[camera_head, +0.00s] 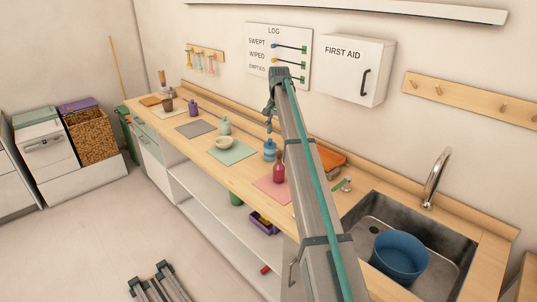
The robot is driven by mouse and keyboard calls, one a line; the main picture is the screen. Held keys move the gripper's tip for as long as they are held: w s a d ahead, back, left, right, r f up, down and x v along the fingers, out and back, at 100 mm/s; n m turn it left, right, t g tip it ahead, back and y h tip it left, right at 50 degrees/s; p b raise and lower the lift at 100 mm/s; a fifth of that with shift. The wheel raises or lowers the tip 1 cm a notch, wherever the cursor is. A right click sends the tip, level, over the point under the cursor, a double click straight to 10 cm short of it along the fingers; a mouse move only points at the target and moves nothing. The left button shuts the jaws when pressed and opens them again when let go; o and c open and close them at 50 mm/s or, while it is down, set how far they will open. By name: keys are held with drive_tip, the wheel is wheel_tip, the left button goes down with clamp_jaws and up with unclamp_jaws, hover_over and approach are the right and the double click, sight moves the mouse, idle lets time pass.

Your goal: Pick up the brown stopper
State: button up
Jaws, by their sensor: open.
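I cannot make out a brown stopper for certain at this size. A small brown cup-like object (168,105) stands at the far left end of the wooden counter (250,172). Several bottles stand along the counter: a purple one (193,108), a teal one (225,126), a blue one (269,152) and a magenta one (279,172). My gripper (269,119) appears small and dark at the far end of my arm, in front of the wall. It is open and appears empty, apart from the objects. My arm hides part of the counter to the right of the magenta bottle.
A pale bowl (224,142) sits among the mats. An orange tray (331,159) lies near the wall. The sink (452,247) holds a blue tub (400,257). A first-aid box (353,70) and a peg rail (470,102) are on the wall. The floor at left is mostly clear.

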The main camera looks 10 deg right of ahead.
sight(280, 152)
drive_tip(key=shift+d+f+p, duration=0.2)
drive_tip(key=shift+f+p, duration=0.5)
drive_tip(key=shift+f, duration=1)
drive_tip(key=shift+d+f+p, duration=0.2)
drive_tip(key=shift+f+p, duration=0.5)
drive_tip(key=shift+f, duration=0.95)
drive_tip(key=shift+d+f+p, duration=0.2)
drive_tip(key=shift+f+p, duration=0.5)
drive_tip(key=shift+f, duration=1)
drive_tip(key=c, duration=0.8)
